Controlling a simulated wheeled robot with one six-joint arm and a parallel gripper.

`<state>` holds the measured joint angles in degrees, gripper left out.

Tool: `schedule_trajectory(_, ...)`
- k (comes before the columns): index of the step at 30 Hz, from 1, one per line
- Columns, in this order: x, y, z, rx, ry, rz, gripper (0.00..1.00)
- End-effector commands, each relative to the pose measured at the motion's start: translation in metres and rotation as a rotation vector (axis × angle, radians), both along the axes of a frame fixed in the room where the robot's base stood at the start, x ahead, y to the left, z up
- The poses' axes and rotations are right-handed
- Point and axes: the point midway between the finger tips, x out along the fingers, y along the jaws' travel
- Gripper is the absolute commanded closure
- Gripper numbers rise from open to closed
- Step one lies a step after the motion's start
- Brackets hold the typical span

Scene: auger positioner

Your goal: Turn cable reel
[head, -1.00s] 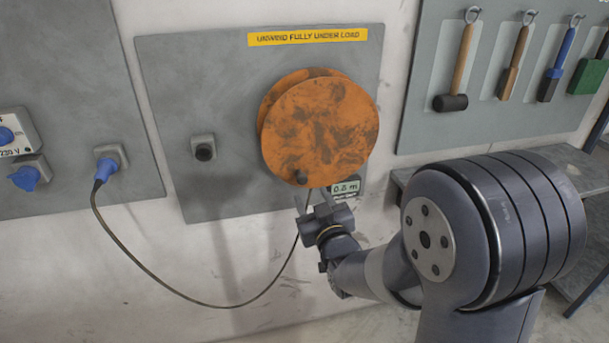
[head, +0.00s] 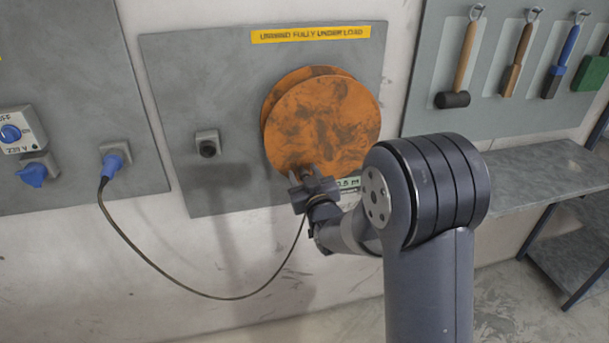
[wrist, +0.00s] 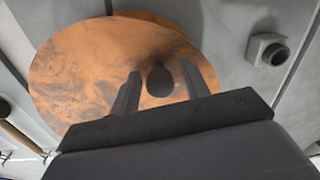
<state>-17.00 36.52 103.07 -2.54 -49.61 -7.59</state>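The orange, dark-stained cable reel (head: 325,120) is mounted on the grey wall panel, and its face fills much of the wrist view (wrist: 75,75). Its dark round knob (wrist: 160,82) stands near the rim, between the two fingers in the wrist view. My gripper (head: 306,172) is at the reel's lower edge and hides the knob in the head view. In the wrist view my gripper (wrist: 160,80) is open, with a gap between the knob and each finger. A black cable (head: 185,290) hangs from near the reel to a blue plug (head: 113,163).
A yellow label (head: 310,34) is above the reel. A length display (head: 348,184) below it is partly hidden by my arm. A tool board and a grey bench (head: 540,170) are at right.

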Motion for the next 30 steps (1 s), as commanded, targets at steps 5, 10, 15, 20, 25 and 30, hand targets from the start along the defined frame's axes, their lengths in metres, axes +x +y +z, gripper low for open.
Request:
schedule_trajectory(5,-0.0002,-0.0001,0.0001,0.0,0.0,0.0,0.71)
schedule_trajectory(10,-0.0003,-0.0002,0.0001,0.0,0.0,0.0,0.85)
schedule_trajectory(15,-0.0003,-0.0002,0.0,0.0,0.0,0.0,0.99)
schedule_trajectory(20,-0.0003,-0.0001,0.0,0.0,0.0,0.0,1.0)
schedule_trajectory(25,-0.0004,0.0002,0.0,0.003,0.001,0.0,1.0)
schedule_trajectory(30,-0.0008,0.003,0.0009,0.034,0.008,0.001,1.0)
